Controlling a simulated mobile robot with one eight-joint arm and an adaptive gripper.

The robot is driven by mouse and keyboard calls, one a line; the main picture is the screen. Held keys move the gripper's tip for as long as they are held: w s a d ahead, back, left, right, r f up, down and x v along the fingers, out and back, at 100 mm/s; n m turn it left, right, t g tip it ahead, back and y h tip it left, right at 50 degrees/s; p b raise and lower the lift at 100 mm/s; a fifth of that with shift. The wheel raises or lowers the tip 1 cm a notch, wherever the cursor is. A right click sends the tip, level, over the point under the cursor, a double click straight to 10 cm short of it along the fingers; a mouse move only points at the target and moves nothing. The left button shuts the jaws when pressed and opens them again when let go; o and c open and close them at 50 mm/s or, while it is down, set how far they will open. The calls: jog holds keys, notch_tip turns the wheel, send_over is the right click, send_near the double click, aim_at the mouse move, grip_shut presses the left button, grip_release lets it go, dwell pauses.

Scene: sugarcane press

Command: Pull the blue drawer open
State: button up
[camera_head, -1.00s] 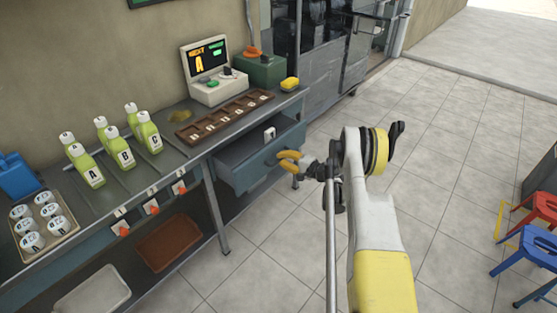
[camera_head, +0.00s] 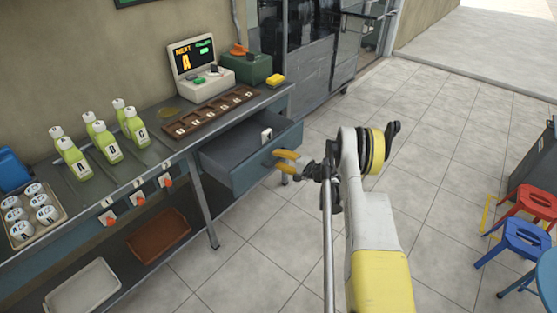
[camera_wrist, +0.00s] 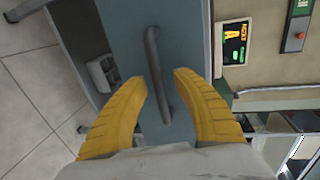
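The blue drawer (camera_head: 252,172) is pulled out from under the counter, with its grey inside showing. In the wrist view, the drawer front (camera_wrist: 125,38) carries a dark vertical bar handle (camera_wrist: 154,62). My gripper (camera_head: 280,160) is at the drawer front. In the wrist view, my gripper (camera_wrist: 160,80) has its two yellow fingers apart, one on each side of the handle. Gaps show between the handle and both fingertips. Whether a finger touches the handle from behind cannot be told.
A small white item (camera_head: 266,134) is in the drawer. The counter (camera_head: 185,151) holds green bottles (camera_head: 106,142), a brown slotted tray (camera_head: 215,113) and a display machine (camera_head: 205,82). A counter leg (camera_head: 203,205) stands left of the drawer. Floor at right is clear up to the stools (camera_head: 525,238).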

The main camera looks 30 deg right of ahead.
jog(key=v, duration=1.2)
dwell(0.3)
